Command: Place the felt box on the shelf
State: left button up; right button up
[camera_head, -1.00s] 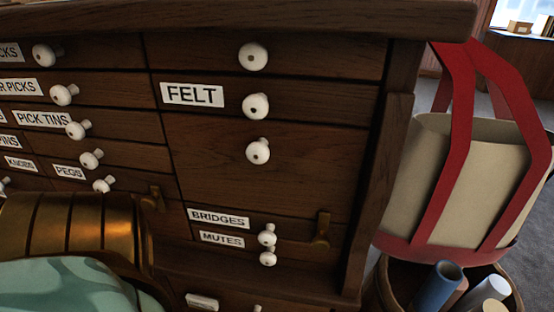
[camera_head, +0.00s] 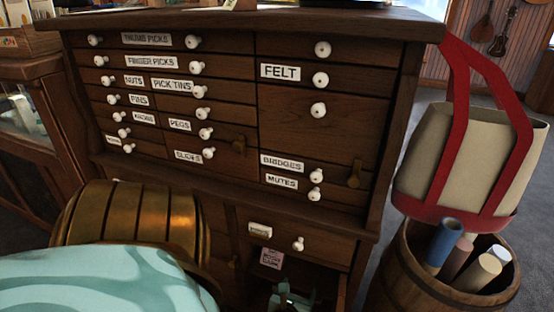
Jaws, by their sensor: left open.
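No loose felt box shows that I can tell. A dark wooden drawer cabinet (camera_head: 385,170) fills the middle, and one drawer front at its upper right carries a FELT label (camera_head: 280,72) beside a white knob (camera_head: 320,79). My left gripper (camera_head: 290,298) shows small and partly cut off at the bottom edge, open, in front of a dark opening low in the cabinet. I cannot make out anything between its fingers. My left arm, teal with a copper band, covers the lower left. Which surface is the shelf is unclear. My right gripper is not in view.
A wooden barrel (camera_head: 415,280) with several rolled tubes (camera_head: 443,243) stands at the right. A cream bag with red straps (camera_head: 420,150) is just behind it. A glass-sided case (camera_head: 20,115) stands at the left. Grey floor (camera_head: 535,210) shows at the far right.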

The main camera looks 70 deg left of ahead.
pick_arm(q)
jog(key=s+d+r+n+g+h, duration=0.2)
jog(key=s+d+r+n+h, duration=0.1)
jog(key=s+d+n, duration=0.6)
jog(key=s+d+r+n+g+h, duration=0.3)
jog(key=s+d+n+h, duration=0.3)
jog(key=d, duration=0.8)
jog(key=s+n, duration=0.3)
jog(key=s, duration=0.2)
jog(key=shift+s+n+h, duration=0.3)
jog(key=shift+s, duration=0.05)
jog(key=shift+r, duration=0.1)
